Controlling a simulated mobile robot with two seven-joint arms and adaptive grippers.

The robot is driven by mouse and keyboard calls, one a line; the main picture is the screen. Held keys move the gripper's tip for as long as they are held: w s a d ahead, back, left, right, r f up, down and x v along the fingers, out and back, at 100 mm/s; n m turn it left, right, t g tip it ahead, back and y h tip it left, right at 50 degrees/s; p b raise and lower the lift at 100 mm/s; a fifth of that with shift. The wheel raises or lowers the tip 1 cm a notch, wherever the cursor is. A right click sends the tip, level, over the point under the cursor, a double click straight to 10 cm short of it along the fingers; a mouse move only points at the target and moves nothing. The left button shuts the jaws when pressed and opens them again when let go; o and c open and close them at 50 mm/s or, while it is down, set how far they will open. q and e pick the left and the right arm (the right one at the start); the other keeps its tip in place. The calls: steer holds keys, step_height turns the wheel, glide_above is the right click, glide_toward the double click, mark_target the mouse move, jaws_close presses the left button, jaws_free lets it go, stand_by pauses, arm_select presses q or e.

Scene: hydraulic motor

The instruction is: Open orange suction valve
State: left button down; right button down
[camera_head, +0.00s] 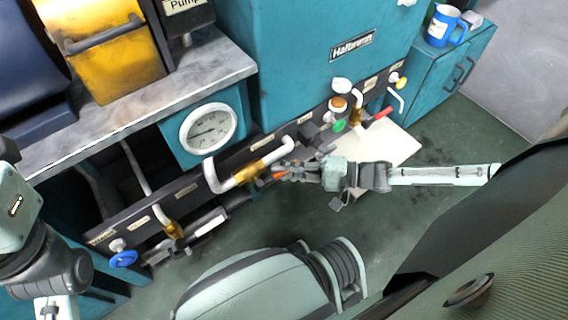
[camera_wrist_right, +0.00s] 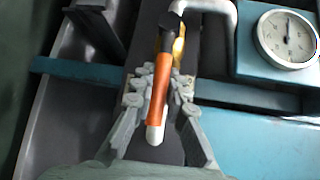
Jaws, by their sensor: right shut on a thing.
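The orange suction valve handle (camera_head: 279,175) sits beside a brass valve body (camera_head: 248,172) on a white pipe along the dark rail. In the right wrist view the orange handle (camera_wrist_right: 160,88) runs up from its pale tip toward the brass fitting (camera_wrist_right: 179,50). My right gripper (camera_head: 290,169) comes in from the right and is shut on the handle. Its fingers (camera_wrist_right: 160,98) lie on both sides of the handle in the wrist view and hide part of it. My left arm shows at the left edge, but its gripper is out of view.
A pressure gauge (camera_head: 208,128) is above the pipe. A blue valve knob (camera_head: 123,259) is at lower left, and green (camera_head: 339,126) and red (camera_head: 383,113) handles are further right. A blue mug (camera_head: 446,26) stands on the teal cabinet. Open floor lies below the rail.

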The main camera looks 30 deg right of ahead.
steer(key=c, duration=1.5)
jaws_free()
steer(key=v, duration=1.2)
steer(key=shift+d+r, duration=0.1)
